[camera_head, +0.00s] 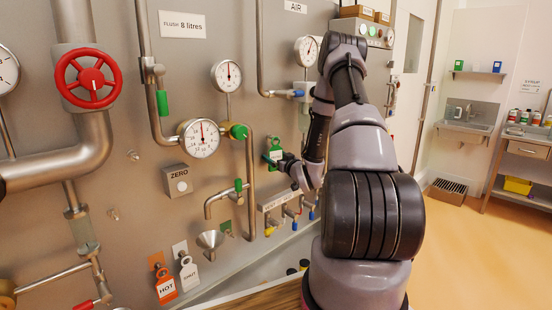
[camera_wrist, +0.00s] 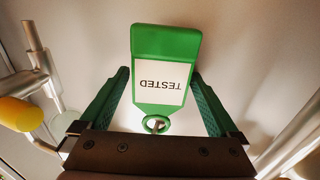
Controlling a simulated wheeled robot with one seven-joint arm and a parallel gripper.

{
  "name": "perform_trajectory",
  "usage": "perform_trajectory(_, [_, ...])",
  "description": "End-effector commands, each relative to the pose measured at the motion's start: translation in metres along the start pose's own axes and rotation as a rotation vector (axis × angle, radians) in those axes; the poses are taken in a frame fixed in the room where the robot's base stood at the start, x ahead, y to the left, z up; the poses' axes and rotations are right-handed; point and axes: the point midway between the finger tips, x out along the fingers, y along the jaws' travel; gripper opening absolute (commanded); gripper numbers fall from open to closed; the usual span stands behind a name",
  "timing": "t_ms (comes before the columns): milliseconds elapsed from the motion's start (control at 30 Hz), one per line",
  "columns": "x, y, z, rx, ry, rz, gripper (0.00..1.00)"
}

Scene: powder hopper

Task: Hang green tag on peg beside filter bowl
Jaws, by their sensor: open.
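The green tag (camera_wrist: 165,45), with a white "TESTED" label, is upside down in the wrist view. Its ring (camera_wrist: 157,124) appears to be around a short metal peg (camera_wrist: 157,129) that sticks out from the wall panel. My gripper (camera_wrist: 160,76) is open, with one green-padded finger on each side of the tag and gaps between. In the head view the tag (camera_head: 273,152) is against the panel, just left of my gripper (camera_head: 281,160). What looks like the filter bowl (camera_head: 304,118) is above and right of the tag, partly hidden by my arm.
A pipe (camera_head: 250,190) with a green-handled valve runs left of the tag. Small coloured valves (camera_head: 288,212) are below it. In the wrist view a yellow knob (camera_wrist: 20,114) is at left and metal pipework (camera_wrist: 295,135) at right.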

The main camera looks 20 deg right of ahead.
Motion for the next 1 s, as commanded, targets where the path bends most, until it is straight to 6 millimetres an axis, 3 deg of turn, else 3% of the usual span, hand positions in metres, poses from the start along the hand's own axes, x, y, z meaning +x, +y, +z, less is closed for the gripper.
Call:
perform_trajectory(167, [-0.016, 0.000, 0.001, 0.002, -0.002, 0.001, 1.00])
perform_trajectory(400, [-0.066, 0.002, 0.001, 0.002, -0.003, 0.003, 1.00])
perform_trajectory(600, [-0.097, 0.002, 0.001, 0.002, -0.002, 0.003, 1.00])
perform_trajectory(800, [-0.108, 0.001, 0.000, 0.000, 0.000, 0.001, 1.00])
perform_trajectory(1000, [-0.102, 0.001, -0.008, -0.009, -0.026, 0.005, 1.00])
